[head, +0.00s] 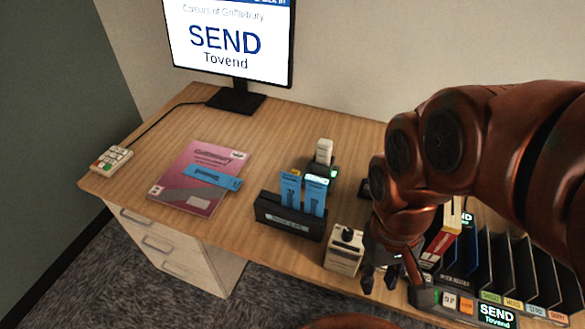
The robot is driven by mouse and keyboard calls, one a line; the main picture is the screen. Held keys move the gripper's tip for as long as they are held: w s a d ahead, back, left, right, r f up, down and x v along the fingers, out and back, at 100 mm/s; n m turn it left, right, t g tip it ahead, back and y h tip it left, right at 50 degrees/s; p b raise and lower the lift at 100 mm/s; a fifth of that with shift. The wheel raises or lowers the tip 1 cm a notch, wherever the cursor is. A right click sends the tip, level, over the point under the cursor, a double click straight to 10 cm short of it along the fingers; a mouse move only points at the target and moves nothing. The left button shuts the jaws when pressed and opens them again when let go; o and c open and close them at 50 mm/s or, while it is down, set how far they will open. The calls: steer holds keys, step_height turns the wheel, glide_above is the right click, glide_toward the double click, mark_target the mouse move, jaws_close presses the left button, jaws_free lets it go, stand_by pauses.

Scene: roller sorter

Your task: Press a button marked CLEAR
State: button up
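No button that I can read as CLEAR shows; most small labels are too small to make out. A small keypad (111,159) with several pale, red and green keys lies at the desk's far left corner. A panel with small buttons (458,301) sits at the lower right, with a green, a white and an orange button. My gripper (379,284) points down at the front edge, just left of that panel and right of a pale box with a black knob (345,249). Its dark fingertips look apart, with nothing between them. My arm hides part of the desk behind it.
A monitor (228,45) reads SEND Tovend. A pink booklet (203,176) with a blue slip (212,177) lies on the desk (150,135). A black holder (289,216) carries blue cards. Dark sorter slots (500,265) with coloured labels stand at right. The desk's back left is clear.

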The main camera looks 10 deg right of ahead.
jaws_close()
stand_by(1.2)
